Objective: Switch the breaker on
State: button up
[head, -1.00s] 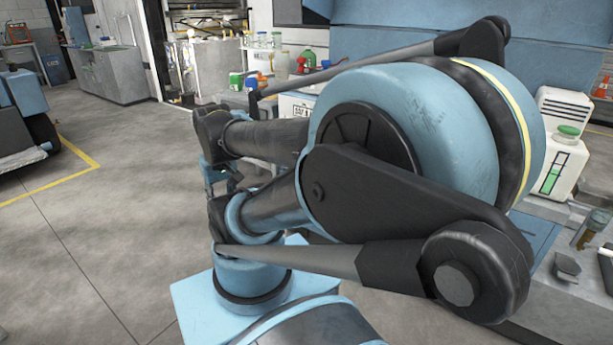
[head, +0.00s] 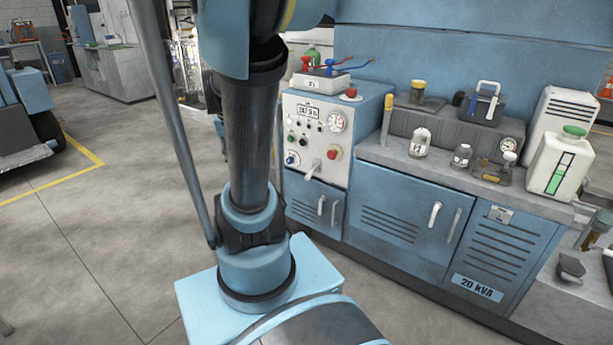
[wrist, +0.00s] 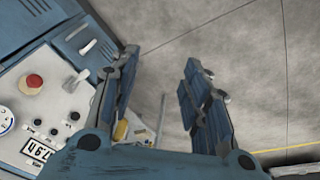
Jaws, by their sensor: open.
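A blue cabinet carries a pale control panel (head: 316,130) with a display, a gauge, a red knob (head: 333,153) and a light lever handle (head: 313,170) low on its face. No part is legibly marked as the breaker. The wrist view shows the panel (wrist: 52,110) at the left, with the lever (wrist: 76,81) and red knob (wrist: 35,82). My gripper (wrist: 160,62) is open and empty, its fingers to the right of the panel and pointing past it over bare floor. In the head view my gripper is hidden or out of frame.
The long blue bench right of the panel has doors with protruding handles (head: 434,214). Bottles and a white jug (head: 560,162) stand on top. A red button (head: 351,92) tops the panel cabinet. Floor at the left is clear (head: 90,235).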

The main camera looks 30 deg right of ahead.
jog(key=w+d+m, duration=0.3)
jog(key=w+d, duration=0.4)
jog(key=m+g+h, duration=0.2)
jog(key=m+h, duration=0.1)
jog(key=m, duration=0.4)
send_over(311, 173)
jog(key=w+a, duration=0.1)
jog(key=a, duration=0.7)
notch_tip(311, 173, down, 13)
jog(key=x, duration=1.6)
jog(key=shift+d, duration=0.1)
